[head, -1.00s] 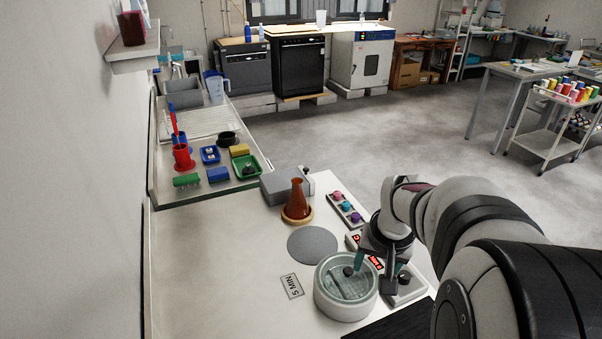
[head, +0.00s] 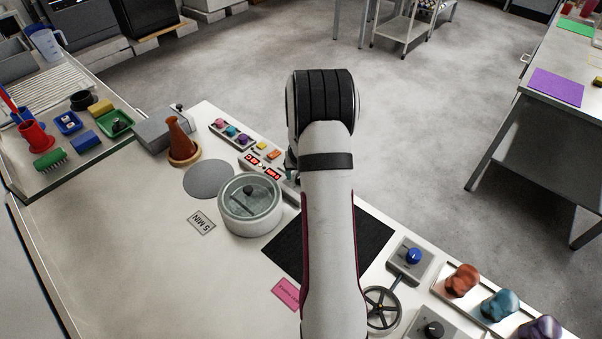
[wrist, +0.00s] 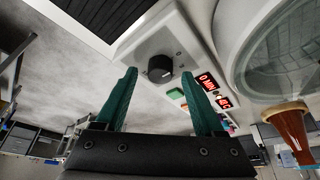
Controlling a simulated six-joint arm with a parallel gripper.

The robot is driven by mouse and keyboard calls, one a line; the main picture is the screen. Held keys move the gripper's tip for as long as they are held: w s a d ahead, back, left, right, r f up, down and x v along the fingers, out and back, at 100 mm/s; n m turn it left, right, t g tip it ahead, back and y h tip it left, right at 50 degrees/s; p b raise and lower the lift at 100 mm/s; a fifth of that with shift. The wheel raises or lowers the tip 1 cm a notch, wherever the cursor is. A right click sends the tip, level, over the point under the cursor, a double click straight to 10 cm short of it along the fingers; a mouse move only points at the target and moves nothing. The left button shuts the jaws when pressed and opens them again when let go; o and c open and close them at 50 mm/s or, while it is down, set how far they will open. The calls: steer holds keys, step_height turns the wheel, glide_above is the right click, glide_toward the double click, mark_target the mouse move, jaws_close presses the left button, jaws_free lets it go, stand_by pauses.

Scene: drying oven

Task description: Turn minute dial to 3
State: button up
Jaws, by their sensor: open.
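In the wrist view a black round dial (wrist: 160,68) with a small light mark stands on a pale panel (wrist: 146,46). Red displays are beside it; one reads 0 MIN (wrist: 207,80). My gripper (wrist: 158,73) is open, its teal fingers either side of the dial in the picture. The dial looks beyond the tips; contact cannot be told. In the head view my arm hides the dial and most of the gripper; the red displays (head: 262,167) show to the left of the arm. A 5 MIN card (head: 201,222) lies on the table.
A round glass-lidded vessel (head: 235,218) stands close to the panel. A black mat (head: 290,245), a handwheel (head: 382,308) and a blue knob (head: 413,256) are nearer me.

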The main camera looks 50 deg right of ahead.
steer(key=shift+w+d+f, duration=0.1)
steer(key=shift+f, duration=0.25)
jaws_close()
steer(key=shift+m, duration=0.3)
steer(key=m+g, duration=0.1)
steer(key=m, duration=0.2)
steer(key=shift+w+m+h, duration=0.1)
steer(key=shift+m+h, duration=0.2)
steer(key=shift+h, duration=0.1)
steer(key=shift+w+m+g, duration=0.1)
steer(key=shift+m+g, duration=1)
steer(key=shift+m, duration=1.2)
